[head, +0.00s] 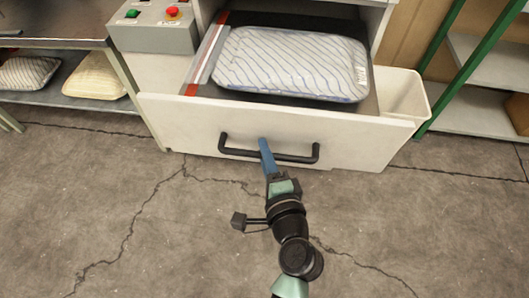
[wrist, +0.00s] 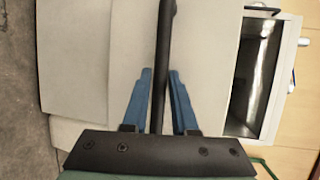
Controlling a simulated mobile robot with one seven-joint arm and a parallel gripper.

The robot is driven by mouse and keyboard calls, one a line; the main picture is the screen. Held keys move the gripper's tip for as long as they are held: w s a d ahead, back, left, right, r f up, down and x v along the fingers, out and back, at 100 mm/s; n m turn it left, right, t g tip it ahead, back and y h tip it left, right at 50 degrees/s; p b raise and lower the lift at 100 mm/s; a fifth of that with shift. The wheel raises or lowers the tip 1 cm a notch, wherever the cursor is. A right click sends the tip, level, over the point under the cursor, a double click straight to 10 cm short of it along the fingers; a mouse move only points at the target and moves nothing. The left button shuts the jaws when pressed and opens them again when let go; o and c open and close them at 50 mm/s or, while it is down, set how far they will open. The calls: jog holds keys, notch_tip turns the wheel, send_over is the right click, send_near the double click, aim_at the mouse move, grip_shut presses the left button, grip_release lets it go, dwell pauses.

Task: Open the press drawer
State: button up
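The press drawer (head: 270,128) is a white drawer pulled out from the press, with its inside showing. A black bar handle (head: 300,158) runs along its front, and it also shows as an upright dark bar in the wrist view (wrist: 165,40). My gripper (head: 264,146) is at the left-middle part of the handle. A striped pillow (head: 290,64) lies flat in the drawer.
A control box (head: 153,38) with a green and a red button stands at the left of the drawer. A shelf with pillows (head: 95,78) is further left. A white bin (head: 403,95) and a green-framed rack (head: 450,60) are at the right. The cracked floor in front is clear.

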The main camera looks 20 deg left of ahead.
jog(key=shift+o, duration=1.4)
jog(key=v, duration=1.3)
